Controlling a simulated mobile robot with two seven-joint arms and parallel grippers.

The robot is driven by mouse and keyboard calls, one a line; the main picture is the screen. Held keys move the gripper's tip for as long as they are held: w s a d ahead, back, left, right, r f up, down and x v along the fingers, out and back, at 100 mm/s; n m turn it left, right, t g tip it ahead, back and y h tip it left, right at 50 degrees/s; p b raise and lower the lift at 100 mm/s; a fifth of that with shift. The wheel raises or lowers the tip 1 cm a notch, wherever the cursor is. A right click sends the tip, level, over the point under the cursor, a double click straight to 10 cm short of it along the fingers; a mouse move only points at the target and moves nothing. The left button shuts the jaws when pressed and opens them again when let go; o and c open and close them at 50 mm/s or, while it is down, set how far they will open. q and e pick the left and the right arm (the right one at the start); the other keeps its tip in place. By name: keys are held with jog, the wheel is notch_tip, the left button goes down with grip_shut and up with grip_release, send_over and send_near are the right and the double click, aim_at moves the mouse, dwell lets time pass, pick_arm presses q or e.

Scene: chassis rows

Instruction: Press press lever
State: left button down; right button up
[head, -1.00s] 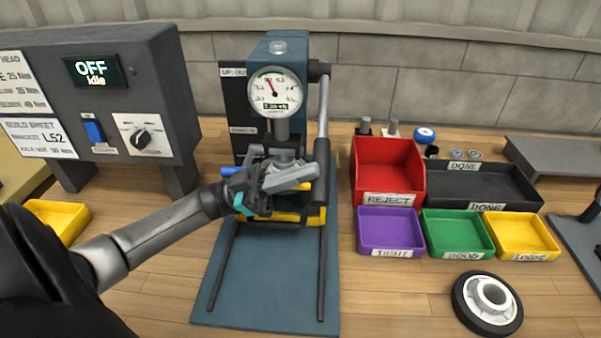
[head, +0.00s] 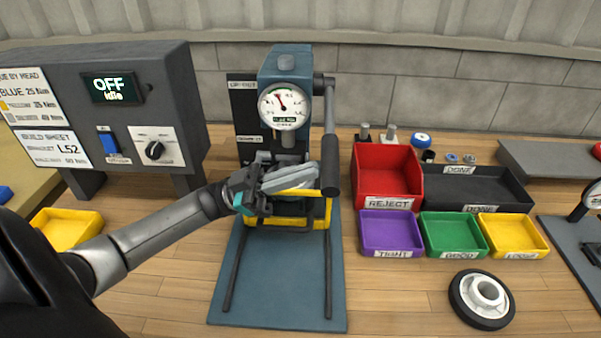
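The press (head: 288,62) stands at the back centre on a blue base plate (head: 280,290), with a round dial gauge (head: 284,106) on its front. The press lever (head: 330,150) hangs down on the press's right side, a grey rod ending in a thick black grip. My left gripper (head: 303,178) reaches in from the left, in front of the press below the gauge. Its fingertips are close to the lever's grip on the left. I cannot tell whether they touch it, or how far the fingers are apart. The gripper partly hides the yellow-edged work area. My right gripper is not in view.
A control box (head: 112,112) reading "OFF idle" stands at left. Right of the press are a red reject bin (head: 388,190), a black done tray (head: 480,187), and purple, green and yellow bins. A black-rimmed wheel (head: 484,298) lies at front right.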

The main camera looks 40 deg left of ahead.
pick_arm(q)
jog(key=w+b+v, duration=0.1)
jog(key=b+v, duration=0.1)
jog(key=v, duration=0.7)
jog(key=shift+a, duration=0.4)
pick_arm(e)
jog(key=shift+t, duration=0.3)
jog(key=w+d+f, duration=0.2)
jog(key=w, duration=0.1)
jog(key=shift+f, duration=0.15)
pick_arm(q)
jog(key=shift+f, duration=0.1)
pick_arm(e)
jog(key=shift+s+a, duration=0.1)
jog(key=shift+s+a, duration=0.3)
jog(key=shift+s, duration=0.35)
